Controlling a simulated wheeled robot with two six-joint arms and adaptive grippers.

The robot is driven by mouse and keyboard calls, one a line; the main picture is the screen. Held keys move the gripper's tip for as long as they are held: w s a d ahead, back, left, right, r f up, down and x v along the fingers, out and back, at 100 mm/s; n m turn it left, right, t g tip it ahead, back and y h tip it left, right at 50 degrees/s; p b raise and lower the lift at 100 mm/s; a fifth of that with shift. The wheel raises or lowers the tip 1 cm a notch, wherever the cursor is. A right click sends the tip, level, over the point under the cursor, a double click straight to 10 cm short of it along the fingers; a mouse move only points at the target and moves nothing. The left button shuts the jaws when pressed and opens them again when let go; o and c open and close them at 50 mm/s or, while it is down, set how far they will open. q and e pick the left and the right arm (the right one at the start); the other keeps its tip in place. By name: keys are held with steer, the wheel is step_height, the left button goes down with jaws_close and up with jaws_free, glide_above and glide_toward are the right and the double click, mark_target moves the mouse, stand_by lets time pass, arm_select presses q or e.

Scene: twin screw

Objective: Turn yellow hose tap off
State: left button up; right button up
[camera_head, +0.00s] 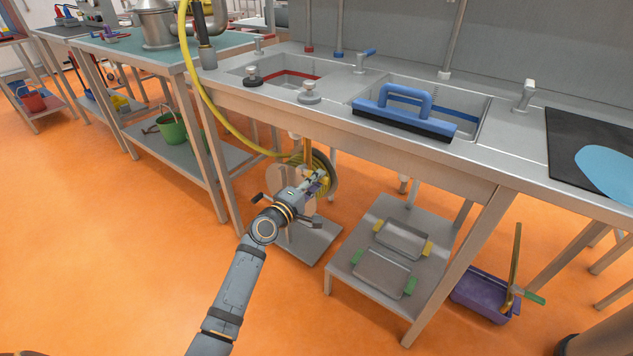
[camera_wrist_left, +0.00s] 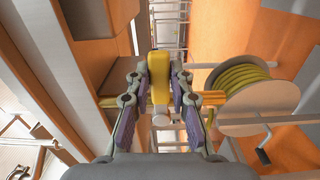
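The yellow tap handle (camera_wrist_left: 160,80) stands between the two fingers of my left gripper (camera_wrist_left: 159,92) in the left wrist view. The fingers are apart, with a visible gap on each side of the handle. A yellow pipe (camera_wrist_left: 212,98) runs across behind the fingers. In the head view my left gripper (camera_head: 316,184) is under the sink counter, in front of the yellow hose reel (camera_head: 322,165). The arm and gripper hide the handle there. The yellow hose (camera_head: 222,122) hangs from above and curves down to the reel. My right gripper does not show.
The steel counter (camera_head: 300,110) overhangs the gripper. The reel (camera_wrist_left: 250,88) is close on the right in the wrist view. A low shelf (camera_head: 350,270) with two trays stands right of my arm, and a purple bin (camera_head: 480,297) farther right. Orange floor is clear at left.

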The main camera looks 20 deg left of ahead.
arm_select(q)
steer(key=o, duration=0.4)
steer(key=v, duration=1.2)
